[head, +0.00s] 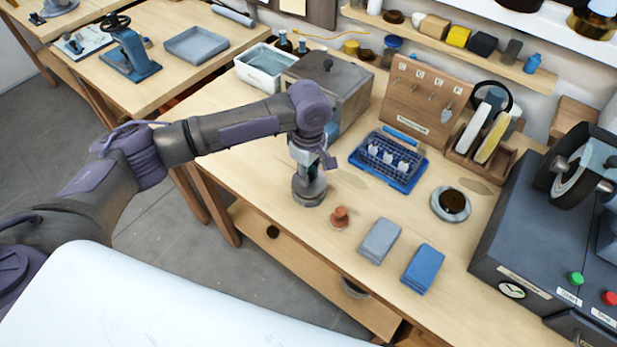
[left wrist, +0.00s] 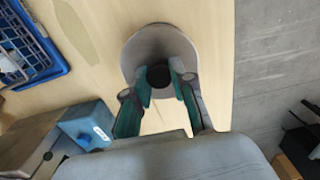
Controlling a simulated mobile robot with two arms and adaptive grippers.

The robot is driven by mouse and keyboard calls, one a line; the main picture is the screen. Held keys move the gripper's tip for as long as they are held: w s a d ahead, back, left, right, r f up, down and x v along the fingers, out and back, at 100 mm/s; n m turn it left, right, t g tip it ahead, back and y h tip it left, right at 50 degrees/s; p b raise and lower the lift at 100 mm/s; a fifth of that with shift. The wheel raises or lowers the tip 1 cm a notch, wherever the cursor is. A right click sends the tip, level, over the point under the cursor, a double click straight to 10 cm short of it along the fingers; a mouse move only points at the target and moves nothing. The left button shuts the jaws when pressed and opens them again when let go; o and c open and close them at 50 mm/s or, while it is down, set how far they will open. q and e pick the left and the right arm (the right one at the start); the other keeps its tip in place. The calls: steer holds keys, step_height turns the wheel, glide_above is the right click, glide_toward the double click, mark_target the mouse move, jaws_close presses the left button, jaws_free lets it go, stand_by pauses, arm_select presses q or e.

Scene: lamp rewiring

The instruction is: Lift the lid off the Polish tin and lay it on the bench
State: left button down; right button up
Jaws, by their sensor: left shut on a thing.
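My left gripper (head: 306,172) points down over the bench (head: 255,165), near its front edge. It is shut on a grey round metal piece (head: 309,193), which looks like the lid. In the left wrist view, the fingertips (left wrist: 161,84) close around the dark middle of this grey piece (left wrist: 160,42). I cannot tell whether its underside touches the bench. A round grey tin (head: 450,204) with a dark brown inside stands open further right; it looks like the polish tin. My right gripper is not in view.
A small copper-brown piece (head: 340,216) sits close to the right of the gripper. Grey (head: 380,240) and blue (head: 423,268) blocks lie beyond it. A dark machine (head: 525,240) fills the right.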

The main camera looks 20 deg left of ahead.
arm_select(q)
steer(key=r, duration=0.2)
steer(key=b, duration=0.1)
steer(key=shift+s+d+r, duration=0.25)
steer(key=shift+d+r, duration=0.15)
steer(key=s+d+r+b, duration=0.2)
steer(key=s+d+r, duration=0.4)
steer(key=d, duration=0.2)
steer(key=w+a+f+b, duration=0.1)
steer(key=w+a, duration=0.2)
steer(key=w+a+b, duration=0.1)
steer(key=w+a, duration=0.2)
steer(key=w+a+f+b, duration=0.1)
steer(key=w+a, duration=0.2)
steer(key=shift+w+a+f, duration=0.2)
steer(key=shift+w+f, duration=0.15)
steer(key=shift+w, duration=0.05)
steer(key=p, duration=0.2)
glide_above(270, 169)
steer(key=f, duration=0.6)
steer(key=shift+d+f, duration=0.1)
steer(key=shift+d, duration=0.25)
steer(key=shift+a+f+p, duration=0.3)
steer(key=shift+a+f, duration=0.05)
steer(key=shift+f, duration=0.05)
steer(key=shift+w+f+p, duration=0.1)
steer(key=shift+f+p, duration=0.3)
steer(key=shift+f, duration=1.55)
steer(key=shift+f, duration=0.1)
